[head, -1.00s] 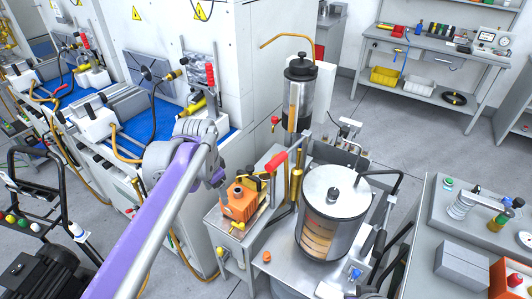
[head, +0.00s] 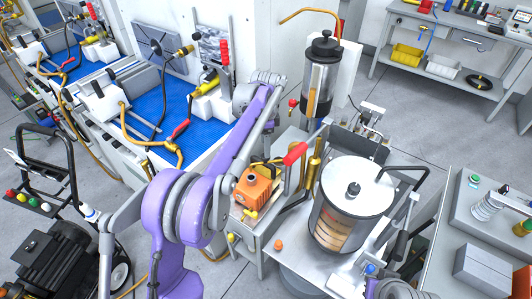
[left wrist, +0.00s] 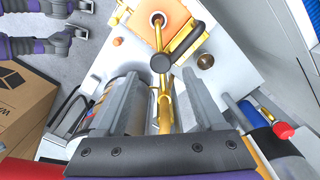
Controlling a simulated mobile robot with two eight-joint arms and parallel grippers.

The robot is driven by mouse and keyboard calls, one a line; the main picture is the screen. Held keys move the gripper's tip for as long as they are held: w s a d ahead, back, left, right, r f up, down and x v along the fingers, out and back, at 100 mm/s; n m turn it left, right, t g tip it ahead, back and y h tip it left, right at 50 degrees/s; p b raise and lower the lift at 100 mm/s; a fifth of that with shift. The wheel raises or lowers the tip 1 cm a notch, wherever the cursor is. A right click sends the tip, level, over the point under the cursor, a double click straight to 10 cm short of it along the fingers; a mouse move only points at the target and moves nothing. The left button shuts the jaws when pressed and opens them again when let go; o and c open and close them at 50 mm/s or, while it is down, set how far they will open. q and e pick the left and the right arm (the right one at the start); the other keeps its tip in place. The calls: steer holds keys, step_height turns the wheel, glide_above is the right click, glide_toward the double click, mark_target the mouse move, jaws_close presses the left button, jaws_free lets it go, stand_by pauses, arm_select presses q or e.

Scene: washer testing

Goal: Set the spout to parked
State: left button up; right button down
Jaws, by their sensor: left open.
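A curved brass pipe (head: 310,12), which looks like a spout, rises over the black-lidded glass vessel (head: 322,75) at the top of the head view and bends out to the left. In the left wrist view a brass pipe (left wrist: 165,105) with a round black knob (left wrist: 160,62) stands between my fingers. I cannot tell whether it is the same pipe. My left gripper (left wrist: 162,80) is open around this pipe, with no clear contact. In the head view my own arm mostly hides the gripper. My right gripper does not show clearly.
An orange unit (head: 255,187) with yellow fittings is close to my left arm; it also shows in the left wrist view (left wrist: 160,18). A lidded glass drum (head: 352,195) and a red handle (head: 295,153) are to its right. A blue-matted bench (head: 205,125) is at left.

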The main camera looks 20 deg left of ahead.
mark_target(271, 162)
arm_select(q)
steer(key=shift+f, duration=2.35)
steer(key=shift+c, duration=0.2)
jaws_close()
steer(key=shift+w, duration=0.1)
